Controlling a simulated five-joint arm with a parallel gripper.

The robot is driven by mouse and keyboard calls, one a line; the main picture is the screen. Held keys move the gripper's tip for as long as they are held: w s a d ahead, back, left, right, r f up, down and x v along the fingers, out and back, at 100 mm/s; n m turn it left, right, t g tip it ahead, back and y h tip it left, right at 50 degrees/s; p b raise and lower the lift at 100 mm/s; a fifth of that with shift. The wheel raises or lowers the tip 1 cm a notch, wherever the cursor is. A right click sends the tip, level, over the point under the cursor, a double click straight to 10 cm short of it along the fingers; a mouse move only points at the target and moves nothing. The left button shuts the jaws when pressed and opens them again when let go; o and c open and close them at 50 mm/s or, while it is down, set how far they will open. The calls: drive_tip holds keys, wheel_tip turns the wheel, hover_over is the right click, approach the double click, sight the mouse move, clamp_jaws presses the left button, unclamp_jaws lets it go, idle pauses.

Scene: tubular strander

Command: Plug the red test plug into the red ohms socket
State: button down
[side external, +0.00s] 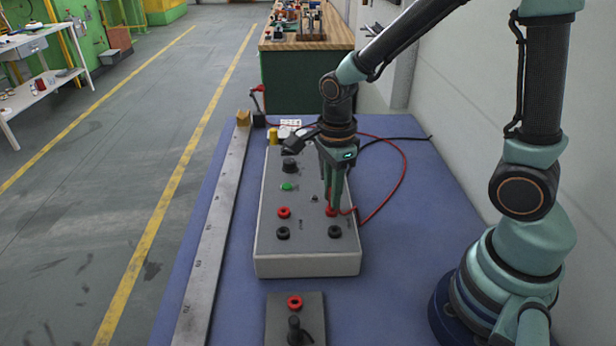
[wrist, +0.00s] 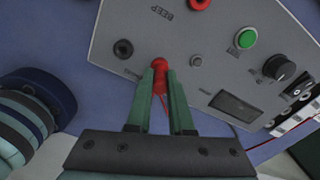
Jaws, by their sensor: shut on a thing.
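My gripper (side external: 332,206) points down over the right side of the grey meter box (side external: 308,262), shut on the red test plug. In the wrist view, the red plug (wrist: 161,70) shows at the tips of my gripper (wrist: 160,82). The plug is at the right-hand red socket, which it and my fingers largely cover. I cannot tell how deep it sits. Its red cable (side external: 404,172) loops right and back behind the box. Another red socket (side external: 284,212) is open at the left. The label by the plug is too small to read.
Black sockets (side external: 335,231) and (side external: 283,233) lie nearer the box's front edge. A green button (side external: 287,187) and a dark knob (side external: 290,166) are farther back. A small plate (side external: 273,325) stands in front, a long metal bar (side external: 213,240) at left. Blue mat is clear at right.

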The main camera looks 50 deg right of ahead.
drive_tip(key=shift+f, duration=0.1)
drive_tip(key=c, duration=0.7)
unclamp_jaws()
drive_tip(key=s+r+n+t, duration=0.1)
drive_tip(key=r+n+t, duration=0.1)
drive_tip(key=r+n, duration=0.3)
drive_tip(key=s+d+r+n+t, duration=0.1)
drive_tip(key=r+n, duration=0.4)
drive_tip(key=n, duration=0.5)
drive_tip(key=s+d+r+n+t, duration=0.1)
drive_tip(key=s+r+n+t, duration=0.1)
drive_tip(key=r+n, duration=0.3)
drive_tip(key=shift+r+n+t, duration=0.2)
drive_tip(key=shift+n+t, duration=0.1)
drive_tip(key=shift+n, duration=0.9)
